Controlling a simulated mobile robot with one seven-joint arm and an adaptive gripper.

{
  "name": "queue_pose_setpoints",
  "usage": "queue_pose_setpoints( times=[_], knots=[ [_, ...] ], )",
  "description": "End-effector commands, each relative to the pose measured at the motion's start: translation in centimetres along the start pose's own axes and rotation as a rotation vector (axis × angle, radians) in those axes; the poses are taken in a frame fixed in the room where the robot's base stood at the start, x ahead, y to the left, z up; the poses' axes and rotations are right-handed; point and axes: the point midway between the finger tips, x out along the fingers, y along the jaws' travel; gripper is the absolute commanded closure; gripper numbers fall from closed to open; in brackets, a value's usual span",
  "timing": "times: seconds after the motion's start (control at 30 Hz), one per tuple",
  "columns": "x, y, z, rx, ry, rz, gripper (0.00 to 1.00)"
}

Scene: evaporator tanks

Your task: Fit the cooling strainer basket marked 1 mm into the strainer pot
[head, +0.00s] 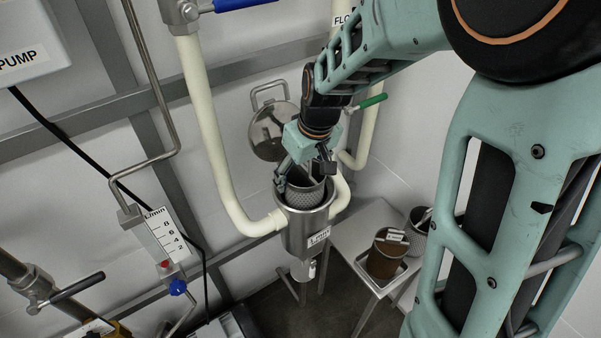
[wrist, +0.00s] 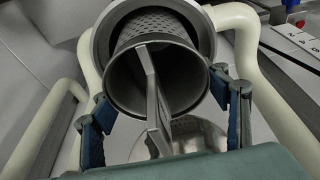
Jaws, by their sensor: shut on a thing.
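A grey perforated strainer basket (head: 305,197) with a flat bar handle (wrist: 152,90) across its open top is held by my gripper (head: 304,174). The fingers press on opposite sides of its rim (wrist: 112,92). The basket's lower part is inside the mouth of the metal strainer pot (head: 300,232), and its upper part stands above the pot rim (wrist: 97,48). Its bottom is hidden in the pot. I cannot read a size mark on it. The pot's label is too small to read surely.
The round lid (head: 268,146) stands open behind the pot. White pipes (head: 212,140) join the pot's sides. A small table (head: 350,240) at the right holds a brown basket (head: 383,262) on a tray and a grey basket (head: 418,240). A green-handled valve (head: 372,102) is close to my wrist.

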Motion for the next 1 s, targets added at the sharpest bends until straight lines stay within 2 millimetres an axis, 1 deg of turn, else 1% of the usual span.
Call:
queue_pose_setpoints(
  times=[0.13,0.17,0.33,0.37,0.67,0.77,1.0],
  knots=[
    [0.4,0.0,0.1,0.000,0.001,0.000,0.88],
    [0.4,0.0,0.1,0.000,0.001,0.000,0.31],
    [0.3,0.0,0.1,0.000,0.001,0.000,0.12],
    [0.3,0.0,0.1,0.000,0.000,0.000,0.11],
    [0.2,0.0,0.1,0.000,-0.001,0.000,0.11],
    [-0.7,0.0,0.1,0.000,0.001,0.001,0.11],
    [-4.5,0.0,0.0,0.000,0.005,0.002,0.11]
  ],
)
